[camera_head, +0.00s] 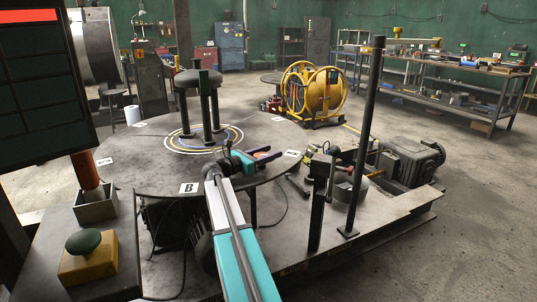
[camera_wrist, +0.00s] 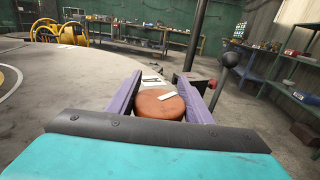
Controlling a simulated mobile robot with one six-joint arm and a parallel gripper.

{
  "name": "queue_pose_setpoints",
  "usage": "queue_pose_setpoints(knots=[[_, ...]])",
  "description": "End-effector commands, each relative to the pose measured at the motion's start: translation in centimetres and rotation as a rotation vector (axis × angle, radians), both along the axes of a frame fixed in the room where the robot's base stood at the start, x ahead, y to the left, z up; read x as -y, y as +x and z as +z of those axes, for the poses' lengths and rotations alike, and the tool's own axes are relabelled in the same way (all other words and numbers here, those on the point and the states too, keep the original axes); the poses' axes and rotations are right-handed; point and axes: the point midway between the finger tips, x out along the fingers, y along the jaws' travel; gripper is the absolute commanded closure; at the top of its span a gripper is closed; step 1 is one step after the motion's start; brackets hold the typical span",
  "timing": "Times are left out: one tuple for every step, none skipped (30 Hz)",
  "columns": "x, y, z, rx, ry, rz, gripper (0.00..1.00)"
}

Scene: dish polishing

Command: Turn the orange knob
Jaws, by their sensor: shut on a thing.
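The orange knob (camera_wrist: 158,104) is round, with a white bar on its top. In the wrist view it sits between the two purple fingers of my gripper (camera_wrist: 161,98), which is shut on its sides. In the head view my gripper (camera_head: 257,158) is at the right part of the round dark table (camera_head: 150,178), and a little of the orange knob (camera_head: 262,154) shows between the fingers. The knob's lower part is hidden by my gripper in the wrist view.
A dark stand (camera_head: 203,100) rises from the table's ringed middle. A black post (camera_head: 363,140) and a motor (camera_head: 412,160) stand to the right. A lever with a dark ball (camera_wrist: 230,60) is right of my gripper. A green button (camera_head: 83,241) is at the lower left.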

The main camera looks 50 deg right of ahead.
Motion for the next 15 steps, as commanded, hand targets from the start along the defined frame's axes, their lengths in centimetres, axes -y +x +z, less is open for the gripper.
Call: queue_pose_setpoints(knots=[[-0.13, 0.25, -0.03, 0.0, 0.001, 0.006, 0.76], [-0.13, 0.26, -0.02, 0.0, 0.001, 0.006, 0.76], [-0.13, 0.26, -0.02, 0.0, 0.001, 0.006, 0.76], [-0.13, 0.27, -0.02, 0.0, 0.001, 0.007, 0.52], [-0.13, 0.27, -0.01, 0.0, 0.001, 0.007, 0.47], [-0.12, 0.26, -0.01, 0.0, 0.0, 0.007, 0.4], [-0.11, 0.24, -0.01, 0.0, 0.0, 0.006, 0.35], [-0.09, 0.23, -0.01, 0.0, 0.0, 0.006, 0.35], [-0.08, 0.2, 0.0, 0.0, 0.0, 0.005, 0.35], [-0.07, 0.18, 0.0, 0.0, 0.0, 0.005, 0.35], [-0.06, 0.17, 0.0, 0.0, 0.0, 0.005, 0.35], [-0.06, 0.15, 0.01, 0.0, 0.0, 0.004, 0.35], [-0.05, 0.14, 0.01, 0.0, 0.0, 0.004, 0.35], [-0.04, 0.13, 0.01, 0.0, 0.0, 0.004, 0.35], [-0.04, 0.12, 0.01, 0.0, 0.0, 0.004, 0.35]])
